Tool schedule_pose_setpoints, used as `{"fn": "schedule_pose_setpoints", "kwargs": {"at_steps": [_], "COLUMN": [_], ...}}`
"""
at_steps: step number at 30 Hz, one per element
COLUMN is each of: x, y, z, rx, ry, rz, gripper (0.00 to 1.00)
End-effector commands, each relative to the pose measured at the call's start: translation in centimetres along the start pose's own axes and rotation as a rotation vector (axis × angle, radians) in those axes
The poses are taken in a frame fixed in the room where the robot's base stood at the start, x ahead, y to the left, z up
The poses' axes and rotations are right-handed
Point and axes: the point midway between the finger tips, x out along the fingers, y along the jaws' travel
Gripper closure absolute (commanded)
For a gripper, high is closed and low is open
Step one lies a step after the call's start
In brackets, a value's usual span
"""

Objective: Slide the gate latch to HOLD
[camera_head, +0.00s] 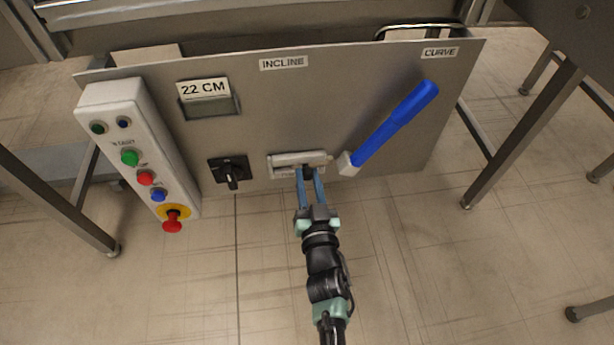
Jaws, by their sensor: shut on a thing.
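The gate latch (285,160) is a pale horizontal slide plate low in the middle of the grey panel (300,105). A small dark knob (308,172) sits right of the plate's middle. My gripper (310,175) reaches up to it from below, its two blue fingers shut on the knob. The fingers hide part of the plate, and its lettering is too small to read, so I cannot tell which end is HOLD.
A blue-handled lever (395,125) slants up just right of the latch. A black rotary switch (231,171) is to the left. Further left is a white button box (135,145) with a red emergency stop (173,222). Table legs (525,135) stand at right; floor below is clear.

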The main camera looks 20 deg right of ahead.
Motion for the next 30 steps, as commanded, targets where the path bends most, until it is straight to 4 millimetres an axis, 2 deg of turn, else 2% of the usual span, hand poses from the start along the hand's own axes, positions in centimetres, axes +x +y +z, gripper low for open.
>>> {"fn": "schedule_pose_setpoints", "kwargs": {"at_steps": [1,5,6,17,22,30], "x": [-0.1,-0.1,-0.1,-0.6,-3.0,-8.8], "y": [0.7,0.6,0.6,0.3,0.3,0.3], "z": [0.0,-0.1,-0.1,-0.1,-0.3,-0.3], "rx": [0.001,0.001,0.001,0.001,0.000,0.001], "ry": [0.000,0.000,0.001,-0.001,-0.003,-0.003], "rz": [0.014,0.013,0.012,0.008,0.008,0.009], "gripper": [0.66,0.43,0.41,0.41,0.41,0.41]}}
